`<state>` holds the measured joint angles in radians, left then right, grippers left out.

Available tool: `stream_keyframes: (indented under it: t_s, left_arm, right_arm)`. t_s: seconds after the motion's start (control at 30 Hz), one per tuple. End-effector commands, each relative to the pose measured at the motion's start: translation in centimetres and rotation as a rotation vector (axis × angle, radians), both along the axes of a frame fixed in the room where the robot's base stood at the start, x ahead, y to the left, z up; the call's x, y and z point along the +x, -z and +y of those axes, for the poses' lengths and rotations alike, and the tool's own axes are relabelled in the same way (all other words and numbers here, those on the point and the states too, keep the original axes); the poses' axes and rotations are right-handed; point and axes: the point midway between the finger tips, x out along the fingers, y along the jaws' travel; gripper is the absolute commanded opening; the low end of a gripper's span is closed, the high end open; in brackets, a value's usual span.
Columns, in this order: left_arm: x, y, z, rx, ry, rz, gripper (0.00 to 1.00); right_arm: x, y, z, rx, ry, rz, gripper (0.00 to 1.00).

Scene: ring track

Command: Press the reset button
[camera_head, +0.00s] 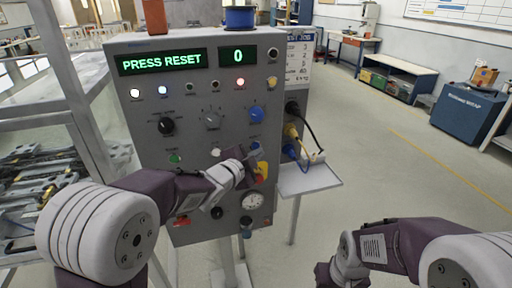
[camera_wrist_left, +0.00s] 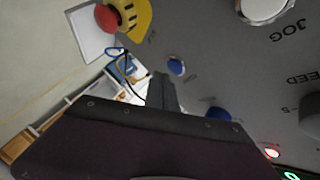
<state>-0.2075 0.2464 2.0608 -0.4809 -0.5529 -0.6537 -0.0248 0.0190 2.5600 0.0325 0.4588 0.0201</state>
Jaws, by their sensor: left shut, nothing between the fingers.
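The grey control panel (camera_head: 200,90) stands ahead, its display (camera_head: 162,62) reading "PRESS RESET" and a second display (camera_head: 238,55) showing 0. A small blue button (camera_head: 255,148) sits just above my left gripper (camera_head: 254,170); its label is not legible. In the left wrist view the blue button (camera_wrist_left: 176,67) is just beyond the shut, empty fingertips (camera_wrist_left: 162,85); I cannot tell whether they touch it. My right gripper (camera_head: 328,274) is low at the right, away from the panel, its fingers not clear.
A red mushroom button on a yellow base (camera_wrist_left: 122,14) and a white button marked JOG (camera_wrist_left: 262,8) are close by. A blue knob (camera_head: 256,114) is above. A small shelf (camera_head: 310,180) with cables juts out at the panel's right. Open floor lies beyond.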

Motion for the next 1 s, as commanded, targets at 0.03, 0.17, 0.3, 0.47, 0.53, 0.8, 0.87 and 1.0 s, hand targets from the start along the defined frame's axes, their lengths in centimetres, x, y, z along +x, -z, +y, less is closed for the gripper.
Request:
stream_keyframes:
  t_s: [0.03, 0.17, 0.3, 0.47, 0.53, 0.8, 0.87, 1.0]
  left_arm:
    - [0.00, 0.00, 0.00, 0.000, 0.000, 0.000, 0.00]
    - [0.00, 0.00, 0.00, 0.000, 0.000, 0.000, 0.00]
    - [0.00, 0.00, 0.00, 0.000, 0.000, 0.000, 0.00]
    - [0.00, 0.00, 0.00, 0.000, 0.000, 0.000, 0.00]
    - [0.00, 0.00, 0.00, 0.000, 0.000, 0.000, 0.00]
    - [0.30, -0.04, 0.10, 0.000, 0.000, 0.000, 0.00]
    - [0.52, -0.06, 0.16, 0.001, 0.000, 0.000, 0.00]
    - [0.81, -0.04, 0.26, 0.001, 0.000, 0.000, 0.00]
  right_arm:
    - [0.00, 0.00, 0.00, 0.000, 0.000, 0.000, 0.30]
    - [0.00, 0.00, 0.00, 0.000, 0.000, 0.000, 0.30]
    - [0.00, 0.00, 0.00, 0.000, 0.000, 0.000, 0.30]
    - [0.00, 0.00, 0.00, 0.000, 0.000, 0.000, 0.30]
    - [0.00, 0.00, 0.00, 0.000, 0.000, 0.000, 0.30]
    - [0.01, -0.14, 0.00, 0.000, 0.000, 0.000, 0.30]
    - [0.00, -0.22, 0.00, 0.000, 0.000, 0.000, 0.30]
    - [0.00, -0.27, 0.00, 0.000, 0.000, 0.000, 0.30]
